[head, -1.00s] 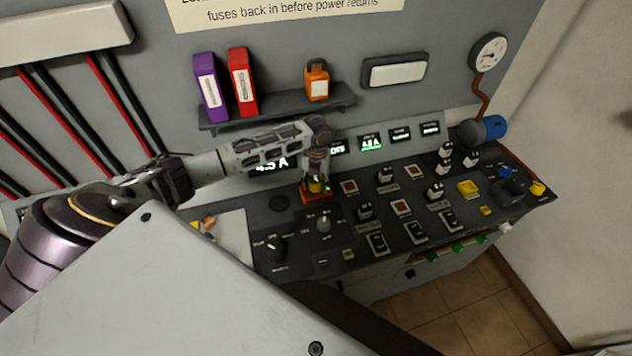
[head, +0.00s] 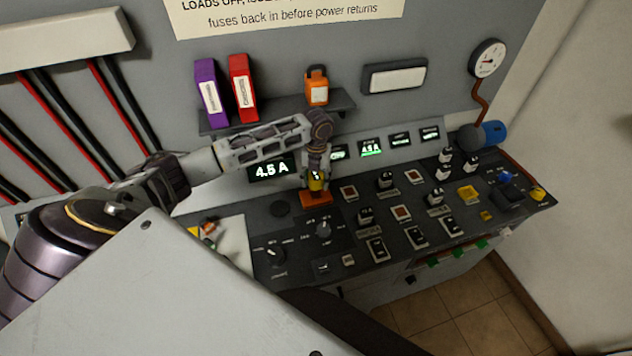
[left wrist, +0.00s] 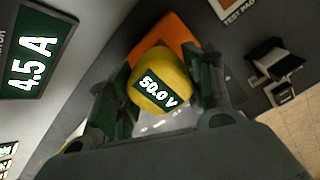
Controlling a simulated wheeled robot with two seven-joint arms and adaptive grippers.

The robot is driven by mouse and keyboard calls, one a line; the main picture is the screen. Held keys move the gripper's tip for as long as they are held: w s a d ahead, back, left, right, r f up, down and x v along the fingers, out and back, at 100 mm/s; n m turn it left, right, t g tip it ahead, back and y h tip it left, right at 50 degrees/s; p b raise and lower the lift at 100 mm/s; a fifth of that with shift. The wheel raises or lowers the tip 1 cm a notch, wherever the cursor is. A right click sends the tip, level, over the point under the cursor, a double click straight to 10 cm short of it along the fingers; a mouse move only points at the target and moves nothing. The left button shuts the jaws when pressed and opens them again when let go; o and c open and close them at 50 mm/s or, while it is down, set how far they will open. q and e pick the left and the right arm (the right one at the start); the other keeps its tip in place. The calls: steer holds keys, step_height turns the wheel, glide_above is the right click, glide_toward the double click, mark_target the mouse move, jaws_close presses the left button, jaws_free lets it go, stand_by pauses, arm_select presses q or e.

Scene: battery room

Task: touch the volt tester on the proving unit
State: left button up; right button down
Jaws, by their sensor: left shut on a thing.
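The volt tester is a yellow body (head: 317,184) between the fingers of my left gripper (head: 316,174). In the left wrist view the tester (left wrist: 162,88) has a display reading 50.0 V, and both fingers of the gripper (left wrist: 165,100) close on its sides. The proving unit is an orange block (head: 315,200) on the dark panel directly beneath the tester; its orange top also shows behind the tester in the wrist view (left wrist: 168,38). I cannot tell whether the tester's lower end touches it, as the tester and fingers hide that spot. My right gripper is not seen.
The sloped panel (head: 285,244) carries knobs, switches and lit displays, one reading 4.5 A (head: 271,170). A wall shelf (head: 275,112) behind my left arm holds purple and red binders and an orange padlock-shaped item (head: 316,86). A gauge (head: 488,59) hangs at the right.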

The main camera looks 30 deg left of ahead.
arm_select(q)
steer(key=shift+r, duration=1.35)
